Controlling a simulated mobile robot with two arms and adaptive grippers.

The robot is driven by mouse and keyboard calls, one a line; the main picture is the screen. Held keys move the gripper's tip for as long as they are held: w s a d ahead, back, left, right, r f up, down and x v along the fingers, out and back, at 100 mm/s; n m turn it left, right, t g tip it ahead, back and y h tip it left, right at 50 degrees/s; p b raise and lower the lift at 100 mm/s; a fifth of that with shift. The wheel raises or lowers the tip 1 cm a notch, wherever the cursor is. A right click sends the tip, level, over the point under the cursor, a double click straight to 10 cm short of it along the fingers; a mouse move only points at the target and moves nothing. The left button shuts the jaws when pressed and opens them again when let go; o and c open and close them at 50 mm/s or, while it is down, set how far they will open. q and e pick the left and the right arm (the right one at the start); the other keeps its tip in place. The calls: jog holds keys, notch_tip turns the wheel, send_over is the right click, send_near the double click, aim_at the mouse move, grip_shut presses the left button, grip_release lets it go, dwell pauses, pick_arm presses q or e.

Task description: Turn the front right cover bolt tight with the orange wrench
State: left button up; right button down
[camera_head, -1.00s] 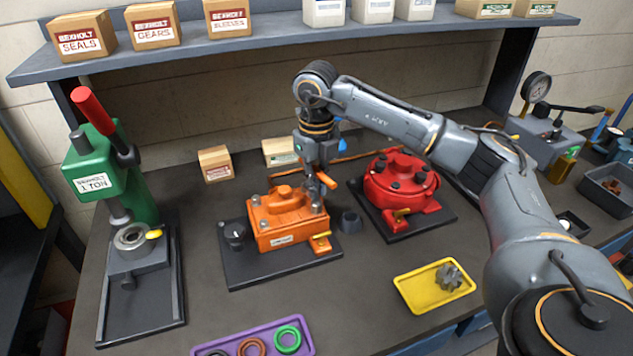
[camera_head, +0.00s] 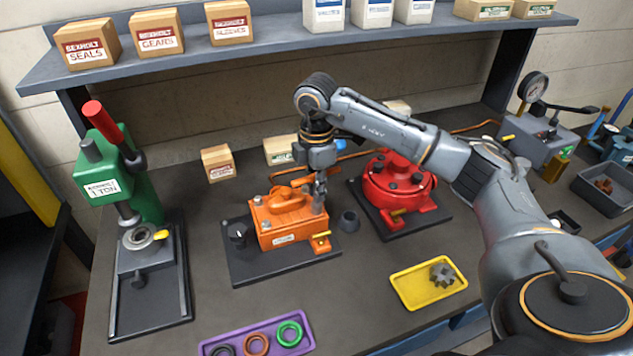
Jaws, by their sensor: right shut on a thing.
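The orange motor (camera_head: 283,226) sits on a dark base plate (camera_head: 250,271) in the middle of the bench. My right gripper (camera_head: 319,188) points down at the right side of its cover. It is shut on the orange wrench (camera_head: 291,174), whose handle seems to stick out to the left behind the cover. A grey cylindrical piece (camera_head: 318,204) shows under the fingers at the cover's right end. The front right bolt itself is hidden or too small to tell apart there. My left gripper is not in view.
A red motor (camera_head: 392,183) stands close on the right, under my right arm. A green press (camera_head: 130,190) stands at left. A yellow tray (camera_head: 410,293) with a gear and a purple tray (camera_head: 230,337) with rings lie in front.

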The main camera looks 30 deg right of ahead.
jog(key=m, duration=0.2)
jog(key=shift+m, duration=0.4)
jog(key=shift+f+n, duration=0.1)
jog(key=shift+n, duration=0.4)
jog(key=shift+r+p, duration=0.9)
jog(key=shift+r, duration=0.2)
jog(key=shift+r, duration=0.1)
notch_tip(320, 180, up, 5)
jog(key=p, duration=0.3)
jog(key=shift+p, duration=0.35)
